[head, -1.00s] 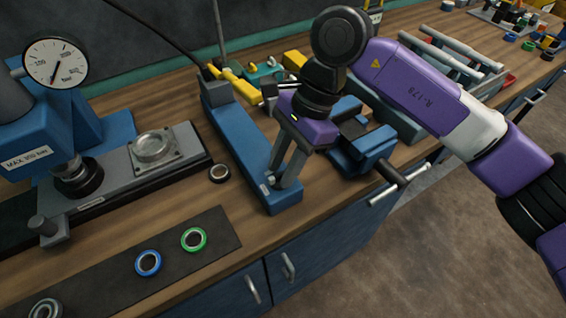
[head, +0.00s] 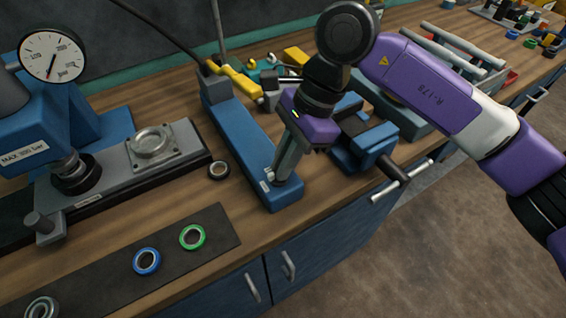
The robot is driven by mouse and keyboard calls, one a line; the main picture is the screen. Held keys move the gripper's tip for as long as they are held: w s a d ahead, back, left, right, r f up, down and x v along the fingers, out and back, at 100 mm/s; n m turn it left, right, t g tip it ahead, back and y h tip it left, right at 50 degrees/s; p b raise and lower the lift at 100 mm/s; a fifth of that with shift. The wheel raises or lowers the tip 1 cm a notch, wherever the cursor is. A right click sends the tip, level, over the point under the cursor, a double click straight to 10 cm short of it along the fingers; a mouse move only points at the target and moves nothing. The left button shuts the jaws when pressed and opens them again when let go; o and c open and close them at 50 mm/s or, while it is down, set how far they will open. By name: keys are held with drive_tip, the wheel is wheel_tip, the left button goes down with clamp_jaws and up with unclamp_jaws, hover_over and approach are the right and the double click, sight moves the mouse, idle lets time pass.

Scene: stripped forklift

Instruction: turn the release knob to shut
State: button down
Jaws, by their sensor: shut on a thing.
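The long blue pump body (head: 238,145) lies on the wooden bench, with a grey block at its far end and a pale label near its front end. My gripper (head: 276,181) points down at the front end of this body. Its fingers are shut on the release knob there. The fingers hide most of the knob, so I cannot tell how far it is turned. The fingers now show nearly edge-on.
A blue press with a round gauge (head: 52,54) stands at the left. A blue ring (head: 147,261) and a green ring (head: 192,237) lie on a dark mat (head: 105,275). A blue vise (head: 365,145) stands close right of my gripper.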

drive_tip(key=m+b, duration=0.1)
drive_tip(key=m+t+b, duration=0.1)
drive_tip(key=m+b, duration=0.1)
drive_tip(key=m+t+b, duration=0.1)
drive_tip(key=m+b, duration=0.1)
drive_tip(key=shift+s+d+f, duration=0.15)
drive_tip(key=shift+s+f, duration=0.05)
drive_tip(key=shift+f, duration=0.05)
drive_tip(key=m+b, duration=0.1)
drive_tip(key=b, duration=0.1)
drive_tip(key=m+t+b, duration=0.1)
drive_tip(key=m+b, duration=0.1)
drive_tip(key=shift+s+m, duration=0.2)
drive_tip(key=shift+m, duration=0.1)
drive_tip(key=m+t+b, duration=0.1)
drive_tip(key=m+b, duration=0.1)
drive_tip(key=b, duration=0.1)
drive_tip(key=m+t+b, duration=0.1)
drive_tip(key=m+b, duration=0.1)
drive_tip(key=shift+s+a+m+b, duration=0.2)
drive_tip(key=shift+m+b, duration=0.1)
drive_tip(key=shift+b, duration=0.1)
drive_tip(key=m+b, duration=0.1)
drive_tip(key=b, duration=0.1)
drive_tip(key=m+h+b, duration=0.1)
drive_tip(key=m+b, duration=0.1)
drive_tip(key=shift+s+a+r+m+t+h, duration=0.1)
drive_tip(key=shift+r+m+t+h, duration=0.1)
drive_tip(key=shift+m+t+h, duration=0.15)
drive_tip(key=shift+r, duration=0.1)
